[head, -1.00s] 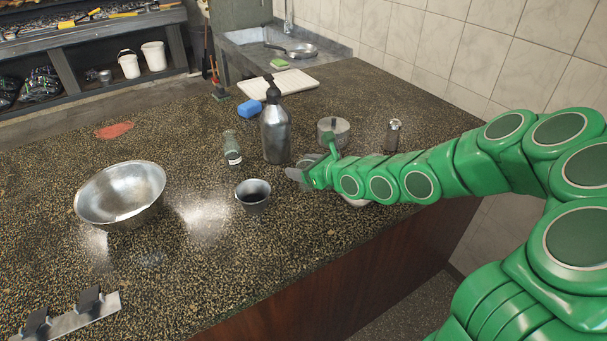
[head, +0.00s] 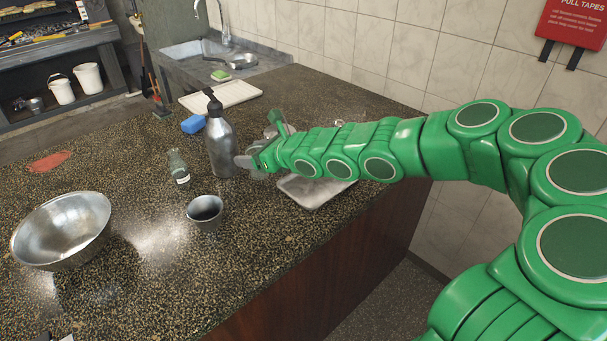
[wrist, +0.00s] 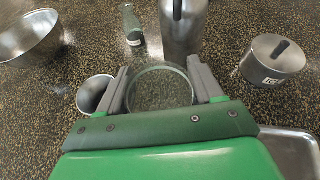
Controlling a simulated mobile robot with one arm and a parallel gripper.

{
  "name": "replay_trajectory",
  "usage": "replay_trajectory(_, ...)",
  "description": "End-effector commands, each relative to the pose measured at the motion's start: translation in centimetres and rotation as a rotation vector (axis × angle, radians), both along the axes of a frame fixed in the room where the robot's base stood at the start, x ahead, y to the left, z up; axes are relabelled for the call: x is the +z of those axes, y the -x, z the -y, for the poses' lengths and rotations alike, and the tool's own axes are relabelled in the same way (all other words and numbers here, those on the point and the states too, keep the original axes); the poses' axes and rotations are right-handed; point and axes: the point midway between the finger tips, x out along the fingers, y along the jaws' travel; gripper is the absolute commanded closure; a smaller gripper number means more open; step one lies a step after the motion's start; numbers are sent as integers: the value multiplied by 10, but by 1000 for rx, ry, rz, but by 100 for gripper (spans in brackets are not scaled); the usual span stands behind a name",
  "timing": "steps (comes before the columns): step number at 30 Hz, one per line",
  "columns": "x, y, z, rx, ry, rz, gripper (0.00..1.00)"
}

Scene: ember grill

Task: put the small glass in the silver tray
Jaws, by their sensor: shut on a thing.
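My gripper (wrist: 159,80) is shut on the small glass (wrist: 162,90), whose clear round rim shows between the two fingers in the wrist view. In the head view my gripper (head: 250,162) is just right of the metal pump bottle, and the glass cannot be made out clearly there. The silver tray (head: 312,194) lies on the counter below and right of my gripper, partly hidden by my arm. Its corner also shows at the lower right of the wrist view (wrist: 292,146).
A metal pump bottle (head: 222,150) stands close to my gripper. A dark metal cup (head: 205,211), a small bottle (head: 178,166) and a steel bowl (head: 62,231) are to the left. A lidded pot (wrist: 273,62) stands beyond the tray. The counter's front is mostly clear.

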Motion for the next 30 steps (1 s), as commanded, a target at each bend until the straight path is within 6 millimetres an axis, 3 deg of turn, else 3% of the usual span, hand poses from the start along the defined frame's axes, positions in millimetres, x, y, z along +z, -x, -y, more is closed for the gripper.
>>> replay_trajectory(19,20,-10,35,-30,4,1,68)
replay_trajectory(30,45,-9,92,-48,0,0,68)
